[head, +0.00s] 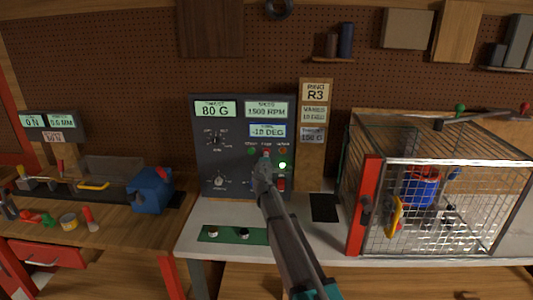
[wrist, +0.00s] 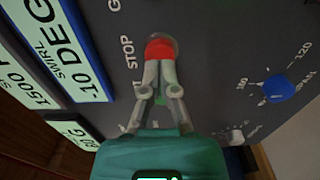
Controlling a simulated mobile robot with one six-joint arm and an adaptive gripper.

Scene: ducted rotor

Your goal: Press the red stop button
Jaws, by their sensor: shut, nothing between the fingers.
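The red stop button (wrist: 160,47) is a round cap on the dark control panel (head: 203,160), beside the word STOP in the wrist view. In the head view its red top (head: 266,152) shows just above my gripper's tip. My gripper (wrist: 159,66) is shut and empty, with its two fingertips together at the button's near edge. They cover part of the button, and I cannot tell whether they press it or only touch it. In the head view my gripper (head: 261,166) reaches up to the panel from below.
The panel has displays reading 80 G, 1500 RPM and -10 DEG, a lit green lamp (head: 282,165), a red switch (head: 281,184) and a blue knob (wrist: 278,88). A wire cage (head: 450,205) stands right. A blue vise (head: 150,190) sits on the left bench.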

